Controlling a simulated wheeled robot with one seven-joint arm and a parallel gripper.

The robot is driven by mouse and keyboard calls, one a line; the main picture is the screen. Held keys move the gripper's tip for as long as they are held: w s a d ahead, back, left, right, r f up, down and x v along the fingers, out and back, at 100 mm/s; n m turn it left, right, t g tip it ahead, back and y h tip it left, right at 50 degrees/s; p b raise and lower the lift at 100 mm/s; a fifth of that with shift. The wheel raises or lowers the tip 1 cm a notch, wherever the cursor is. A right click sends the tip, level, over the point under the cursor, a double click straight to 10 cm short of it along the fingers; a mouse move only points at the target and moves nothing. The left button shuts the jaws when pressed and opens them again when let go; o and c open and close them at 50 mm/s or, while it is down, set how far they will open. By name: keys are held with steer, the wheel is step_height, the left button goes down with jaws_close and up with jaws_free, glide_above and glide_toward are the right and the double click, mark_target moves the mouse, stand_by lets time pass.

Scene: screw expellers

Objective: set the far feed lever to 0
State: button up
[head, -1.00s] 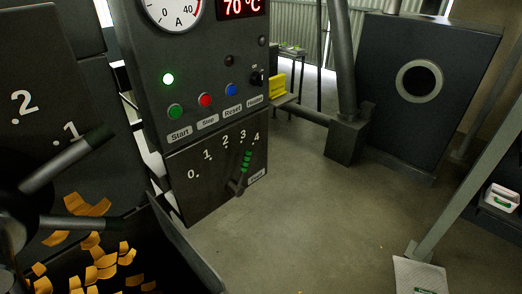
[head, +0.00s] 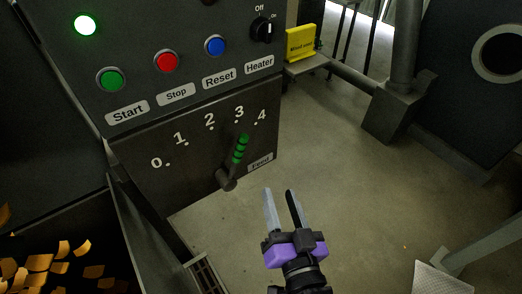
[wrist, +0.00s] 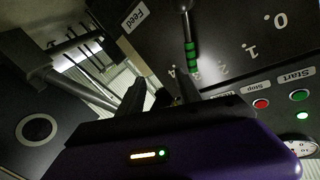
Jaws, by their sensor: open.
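The feed lever (head: 241,149) has a green ribbed grip and a dark pivot low on the dark panel (head: 190,170), above which run the numbers 0 to 4. It leans up and right, pointing between 3 and 4. In the wrist view the lever (wrist: 192,55) hangs upside down, beyond the fingers and to their right. My gripper (head: 280,192) is open and empty, right of and below the lever in the head view, apart from it. The wrist view shows its two dark fingers (wrist: 160,93) parted. The "Feed" label (head: 260,162) is right of the pivot.
Above the lever are green Start (head: 111,80), red Stop (head: 166,61) and blue Reset (head: 215,45) buttons and the Heater knob (head: 262,28). A bin wall (head: 140,235) stands at lower left, with orange pieces (head: 38,262).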

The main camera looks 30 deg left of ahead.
mark_target(242, 151)
steer(key=a+r+y, duration=0.1)
steer(key=a, duration=0.1)
steer(key=a+r+n+g, duration=0.1)
steer(key=a, duration=0.2)
steer(key=w+a+r+n+g+y, duration=0.1)
steer(key=a, duration=0.2)
steer(key=shift+a+r+y, duration=0.1)
steer(key=shift+r+y, duration=0.2)
steer(key=p+x, duration=0.1)
steer(key=x, duration=0.6)
steer(key=shift+w+f+p, duration=0.1)
steer(key=shift+f+p, duration=0.05)
steer(key=shift+p, duration=0.15)
jaws_close()
stand_by(0.4)
